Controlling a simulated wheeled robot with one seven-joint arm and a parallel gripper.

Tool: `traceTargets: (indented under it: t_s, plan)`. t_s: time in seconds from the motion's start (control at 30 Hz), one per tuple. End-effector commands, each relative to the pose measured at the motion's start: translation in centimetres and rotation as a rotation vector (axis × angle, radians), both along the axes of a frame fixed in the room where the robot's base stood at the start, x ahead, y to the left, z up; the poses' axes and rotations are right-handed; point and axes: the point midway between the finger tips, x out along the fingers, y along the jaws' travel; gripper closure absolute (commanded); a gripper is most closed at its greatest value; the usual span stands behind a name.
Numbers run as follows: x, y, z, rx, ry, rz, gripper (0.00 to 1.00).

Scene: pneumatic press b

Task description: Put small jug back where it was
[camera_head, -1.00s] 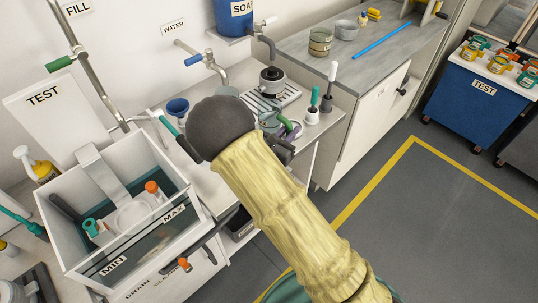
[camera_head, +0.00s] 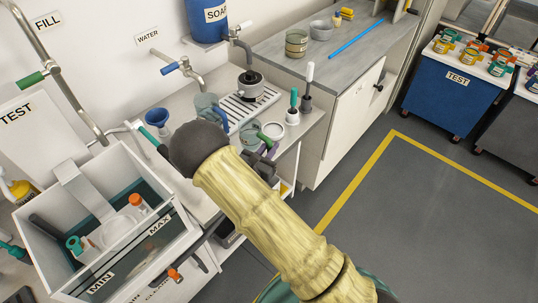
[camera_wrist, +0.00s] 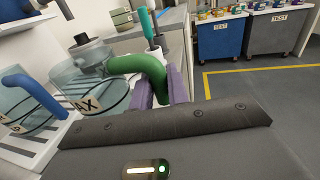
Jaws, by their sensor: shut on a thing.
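A small clear jug (camera_head: 249,133) with a green handle (camera_head: 272,130) is near the front edge of the sink counter in the head view, partly hidden by my arm. In the wrist view the jug (camera_wrist: 88,85) looks upright, and its green handle (camera_wrist: 140,66) reaches between my purple fingers. My gripper (camera_wrist: 162,88) is shut on this handle; it also shows in the head view (camera_head: 266,151). Whether the jug's base touches the counter cannot be told. A second jug (camera_head: 208,108) with a blue handle stands just left of it, also in the wrist view (camera_wrist: 25,100).
Brushes in holders (camera_head: 306,90) stand to the right. A blue funnel (camera_head: 158,116) and a water tank (camera_head: 105,215) are at left. Open floor lies right of the counter.

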Motion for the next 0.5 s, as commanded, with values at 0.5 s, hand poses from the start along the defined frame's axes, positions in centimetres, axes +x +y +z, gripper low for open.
traceTargets:
  t_s: [0.5]
  plan:
    - [0.0, 0.0, -3.7, 0.000, 0.000, 0.001, 1.00]
